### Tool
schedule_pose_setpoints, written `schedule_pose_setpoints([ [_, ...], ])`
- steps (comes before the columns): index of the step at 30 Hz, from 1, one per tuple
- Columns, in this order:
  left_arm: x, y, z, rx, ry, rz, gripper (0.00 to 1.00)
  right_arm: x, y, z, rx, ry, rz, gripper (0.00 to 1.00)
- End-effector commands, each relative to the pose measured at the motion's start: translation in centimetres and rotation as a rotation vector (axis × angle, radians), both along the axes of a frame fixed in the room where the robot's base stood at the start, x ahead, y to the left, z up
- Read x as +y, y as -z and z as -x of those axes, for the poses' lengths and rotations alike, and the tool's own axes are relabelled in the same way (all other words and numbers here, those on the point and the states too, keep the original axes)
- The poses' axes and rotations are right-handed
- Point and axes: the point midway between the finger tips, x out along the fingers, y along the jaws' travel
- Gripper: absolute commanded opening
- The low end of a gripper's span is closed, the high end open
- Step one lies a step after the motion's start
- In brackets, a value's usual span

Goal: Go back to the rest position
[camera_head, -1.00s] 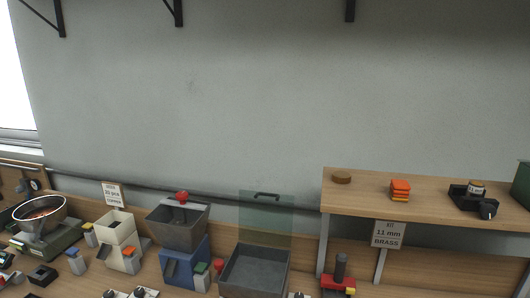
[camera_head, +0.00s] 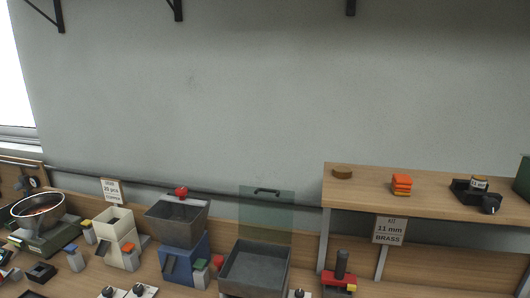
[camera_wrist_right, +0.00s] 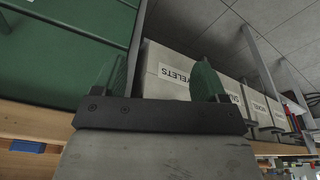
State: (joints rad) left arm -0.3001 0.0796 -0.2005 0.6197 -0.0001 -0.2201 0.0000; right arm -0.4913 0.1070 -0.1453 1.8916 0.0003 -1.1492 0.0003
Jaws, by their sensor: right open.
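My right gripper (camera_wrist_right: 155,80) shows in the right wrist view, with its two green fingers wide apart and nothing between them. It points up toward shelving with boxes and is clear of them as far as I can tell. Neither gripper shows in the head view. My left gripper is not in any view.
The wrist view shows white labelled boxes (camera_wrist_right: 165,88) and a green cabinet (camera_wrist_right: 60,55).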

Motion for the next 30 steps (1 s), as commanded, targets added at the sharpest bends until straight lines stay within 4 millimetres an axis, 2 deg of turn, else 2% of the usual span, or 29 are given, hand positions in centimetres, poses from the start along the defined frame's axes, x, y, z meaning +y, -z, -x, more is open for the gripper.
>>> schedule_pose_setpoints([
  [1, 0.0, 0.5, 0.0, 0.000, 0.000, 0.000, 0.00, 0.0, 3.3, 0.6, 0.021, -0.002, 0.002, 0.73],
  [6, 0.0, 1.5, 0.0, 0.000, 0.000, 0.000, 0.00, -0.5, 13.4, 3.8, 0.062, -0.011, 0.008, 0.73],
  [9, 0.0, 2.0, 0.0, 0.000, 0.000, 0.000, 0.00, -1.0, 18.5, 6.8, 0.086, -0.017, 0.011, 0.73],
  [12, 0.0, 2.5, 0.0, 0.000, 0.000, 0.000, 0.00, -1.6, 22.7, 10.3, 0.109, -0.022, 0.013, 0.73],
  [15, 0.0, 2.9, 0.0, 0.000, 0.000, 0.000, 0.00, -2.2, 25.6, 13.6, 0.127, -0.026, 0.017, 0.73],
  [18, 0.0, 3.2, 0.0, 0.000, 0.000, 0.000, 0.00, -2.7, 27.3, 16.3, 0.141, -0.030, 0.019, 0.73],
  [21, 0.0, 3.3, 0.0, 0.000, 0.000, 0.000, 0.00, -3.1, 28.2, 17.9, 0.147, -0.032, 0.021, 0.73],
  [24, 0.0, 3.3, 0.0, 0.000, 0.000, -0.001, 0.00, -3.2, 28.4, 18.6, 0.149, -0.034, 0.020, 0.73],
  [30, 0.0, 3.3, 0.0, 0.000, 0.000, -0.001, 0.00, -3.2, 28.4, 18.6, 0.149, -0.034, 0.020, 0.73],
])
